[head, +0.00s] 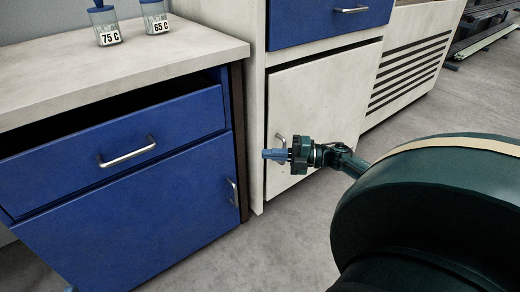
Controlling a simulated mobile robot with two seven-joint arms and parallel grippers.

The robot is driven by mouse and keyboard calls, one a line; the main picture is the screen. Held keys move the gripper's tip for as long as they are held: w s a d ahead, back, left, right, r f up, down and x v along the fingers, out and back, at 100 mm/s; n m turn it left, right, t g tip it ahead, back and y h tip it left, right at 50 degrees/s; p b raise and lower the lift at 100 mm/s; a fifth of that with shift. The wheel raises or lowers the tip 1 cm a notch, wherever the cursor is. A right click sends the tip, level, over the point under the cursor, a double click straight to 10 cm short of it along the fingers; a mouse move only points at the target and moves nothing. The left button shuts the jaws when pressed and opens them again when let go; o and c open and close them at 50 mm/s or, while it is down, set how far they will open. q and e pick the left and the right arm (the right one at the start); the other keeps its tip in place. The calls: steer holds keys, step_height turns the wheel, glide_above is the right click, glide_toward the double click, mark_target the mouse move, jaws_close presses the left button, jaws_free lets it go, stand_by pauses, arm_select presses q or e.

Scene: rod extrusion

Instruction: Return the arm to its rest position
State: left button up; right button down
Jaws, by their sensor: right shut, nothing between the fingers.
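My left gripper is not in view.
A blue cabinet (140,215) stands at left. Its top drawer (110,150) has a dark gap above the front. Two labelled containers, "75 C" (108,28) and "65 C" (156,18), stand on the counter (170,55). Grey floor (285,240) is clear between cabinet and arm.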

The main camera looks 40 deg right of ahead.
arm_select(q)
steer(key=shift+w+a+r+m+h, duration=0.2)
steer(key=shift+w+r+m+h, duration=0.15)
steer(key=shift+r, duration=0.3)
arm_select(e)
steer(key=d, duration=0.1)
steer(key=s+d, duration=0.1)
steer(key=d, duration=0.3)
steer(key=shift+s+d, duration=0.1)
steer(key=shift+s, duration=0.3)
steer(key=shift+r, duration=0.1)
